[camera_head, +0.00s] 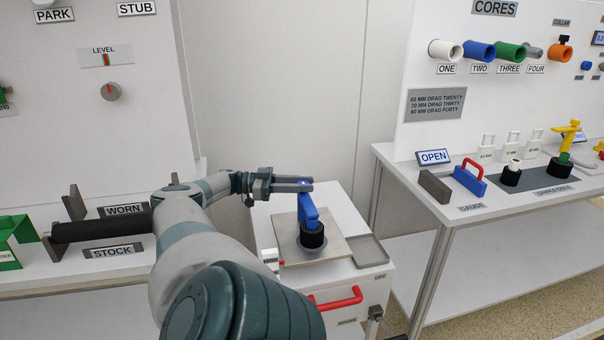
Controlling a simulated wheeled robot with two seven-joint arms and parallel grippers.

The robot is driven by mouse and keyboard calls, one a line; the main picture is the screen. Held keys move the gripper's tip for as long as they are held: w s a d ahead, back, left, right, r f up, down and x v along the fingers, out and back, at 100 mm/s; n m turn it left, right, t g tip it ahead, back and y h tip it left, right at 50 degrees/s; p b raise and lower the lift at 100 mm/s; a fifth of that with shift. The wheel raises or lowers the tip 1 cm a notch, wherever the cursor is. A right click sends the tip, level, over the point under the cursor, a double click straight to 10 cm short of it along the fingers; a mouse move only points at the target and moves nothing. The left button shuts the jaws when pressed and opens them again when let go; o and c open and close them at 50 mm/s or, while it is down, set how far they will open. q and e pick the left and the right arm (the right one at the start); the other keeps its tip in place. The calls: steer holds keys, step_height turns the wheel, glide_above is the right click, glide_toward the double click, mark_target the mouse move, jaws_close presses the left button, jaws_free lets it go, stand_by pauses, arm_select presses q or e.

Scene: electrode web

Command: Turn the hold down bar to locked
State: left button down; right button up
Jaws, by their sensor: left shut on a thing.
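My left gripper (305,184) reaches in from the left over the white cart. It is shut on the top of a blue upright piece (310,213). The blue piece stands, slightly tilted, at a black ring-shaped roll (312,236) on a grey plate. No label marks a hold down bar, and I cannot tell whether this blue piece is it. A yellow piece with a crosswise top (569,135) stands on a green and black base at the right table. My right gripper is not in view.
The white cart (350,218) has a grey tray (368,250) and a red handle (335,299). The right table holds an OPEN sign (433,157), a blue block with a red handle (469,177) and a grey block (434,187). A black roll (100,229) lies at the left.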

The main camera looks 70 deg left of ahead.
arm_select(q)
steer(key=shift+w+a+r, duration=0.15)
steer(key=shift+w+r, duration=0.05)
steer(key=shift+r, duration=0.25)
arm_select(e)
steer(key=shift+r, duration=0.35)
arm_select(q)
steer(key=c, duration=1.4)
jaws_free()
steer(key=shift+f, duration=0.1)
steer(key=shift+s, duration=0.15)
